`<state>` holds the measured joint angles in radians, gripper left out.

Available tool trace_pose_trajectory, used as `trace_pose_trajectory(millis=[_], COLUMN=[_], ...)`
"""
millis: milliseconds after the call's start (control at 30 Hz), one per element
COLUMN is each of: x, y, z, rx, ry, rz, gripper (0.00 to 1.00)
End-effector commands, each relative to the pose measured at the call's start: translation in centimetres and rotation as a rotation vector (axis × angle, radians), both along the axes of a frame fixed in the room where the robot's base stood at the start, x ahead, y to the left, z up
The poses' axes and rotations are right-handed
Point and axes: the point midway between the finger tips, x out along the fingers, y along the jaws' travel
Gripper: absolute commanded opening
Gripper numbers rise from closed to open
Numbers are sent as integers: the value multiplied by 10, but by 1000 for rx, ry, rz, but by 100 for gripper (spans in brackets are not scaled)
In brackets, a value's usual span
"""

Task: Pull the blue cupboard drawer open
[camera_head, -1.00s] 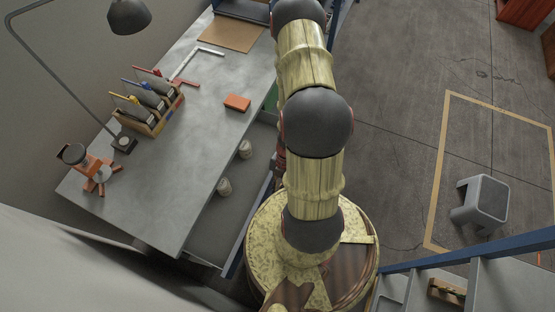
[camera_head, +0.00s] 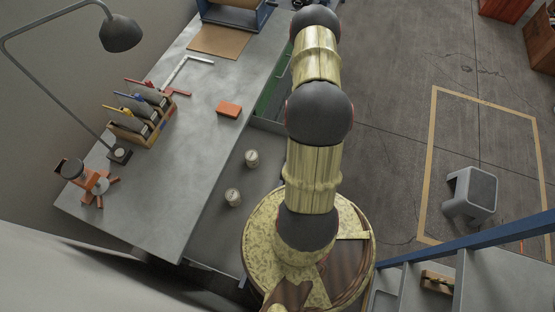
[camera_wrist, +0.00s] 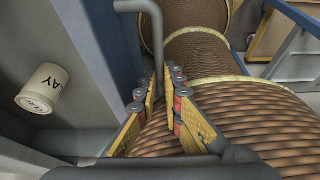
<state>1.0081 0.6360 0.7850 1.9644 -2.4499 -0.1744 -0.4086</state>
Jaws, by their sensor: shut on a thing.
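The drawer (camera_head: 262,185) stands pulled out from under the bench, its grey inside bare except for two pale jars (camera_head: 252,158). In the wrist view its blue front (camera_wrist: 112,40) runs beside my gripper, with a grey bar handle (camera_wrist: 158,45) on it. My gripper (camera_wrist: 164,82) has its fingers closed around the handle. One jar, marked CLAY (camera_wrist: 40,88), shows inside the drawer. In the head view my arm hides the gripper, the handle and the drawer front.
The grey bench top (camera_head: 185,150) carries an orange block (camera_head: 229,109), a tool rack (camera_head: 135,128) and a lamp (camera_head: 120,33). A green compartment (camera_head: 272,95) lies farther along the bench. A grey stool (camera_head: 472,193) stands on open floor at right. A blue rail (camera_head: 470,238) is near lower right.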

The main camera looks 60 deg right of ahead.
Motion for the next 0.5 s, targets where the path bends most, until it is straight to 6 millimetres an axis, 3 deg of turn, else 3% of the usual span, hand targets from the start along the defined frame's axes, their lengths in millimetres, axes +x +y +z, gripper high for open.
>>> trace_pose_trajectory(millis=[200,500], x=[-19,-20], y=[-6,-7], z=[1,0], rx=[-3,-2], ry=[-1,-2], rz=[-1,1], gripper=[0,0])
